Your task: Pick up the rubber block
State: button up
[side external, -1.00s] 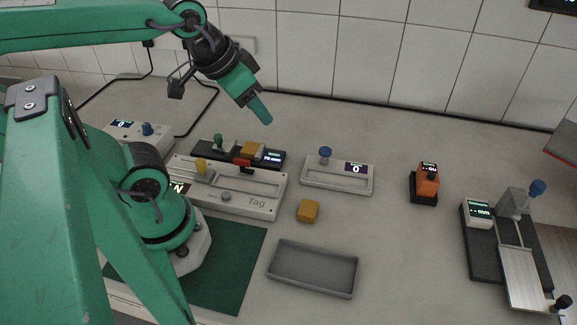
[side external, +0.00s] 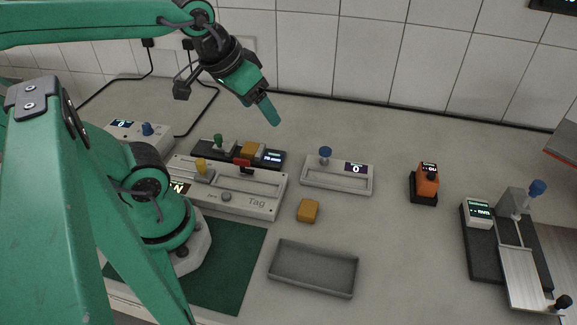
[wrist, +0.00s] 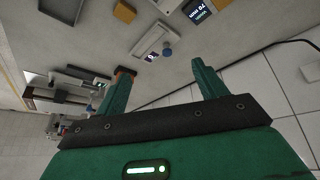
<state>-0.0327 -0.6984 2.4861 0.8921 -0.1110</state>
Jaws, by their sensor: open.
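The rubber block appears to be the small yellow-orange block (side external: 308,210) lying loose on the grey bench, just above the grey tray in the side view. It also shows at the top of the wrist view (wrist: 124,12). My gripper (side external: 270,111) is open and empty, raised well above the bench, to the upper left of the block and apart from it. In the wrist view, the two green fingers of my gripper (wrist: 162,75) stand wide apart with nothing between them.
An empty grey tray (side external: 312,269) lies below the block. A white slider device (side external: 230,197) stands left, and a white device with blue knob (side external: 337,178) behind. Another yellow block (side external: 252,150) sits on a dark device. An orange device (side external: 427,181) stands right; bench around the block is clear.

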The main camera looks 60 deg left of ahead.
jog(key=w+a+f+n+g, duration=0.35)
jog(key=a+f+n, duration=0.4)
jog(key=n, duration=0.65)
jog(key=n+g, duration=0.2)
jog(key=n, duration=0.9)
send_over(250, 147)
jog(key=f, duration=0.7)
jog(key=shift+s+d, duration=0.1)
jog(key=shift+s, duration=0.1)
jog(key=shift+f, duration=1.35)
jog(key=shift+f, duration=0.1)
jog(key=shift+w+f, duration=0.2)
jog(key=shift+f, duration=2.3)
jog(key=c, duration=1.1)
